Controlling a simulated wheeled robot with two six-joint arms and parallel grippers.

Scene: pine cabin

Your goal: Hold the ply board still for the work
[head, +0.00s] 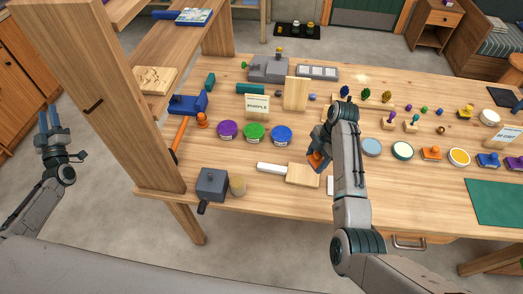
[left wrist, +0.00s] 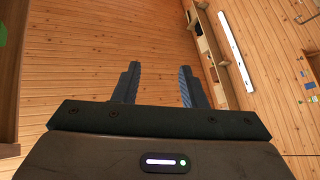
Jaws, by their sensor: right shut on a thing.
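A small pale ply board (head: 303,174) lies flat near the front edge of the workbench, with a white strip (head: 271,168) reaching from its left side. My right gripper (head: 317,157) is shut on a small orange thing (head: 315,162) at the board's upper right. The arm and fingers hide much of this thing, and I cannot tell whether it touches the board. My left gripper (head: 53,128) is raised off the bench at the far left, away from the board. In the left wrist view its fingers (left wrist: 158,88) stand apart with nothing between them.
A wooden post (head: 120,80) stands between my left gripper and the bench. A grey box-shaped tool (head: 211,184) and a round tan pot (head: 238,185) stand left of the board. Purple, green and blue tins (head: 253,132) stand behind it. A green mat (head: 497,203) lies at the right.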

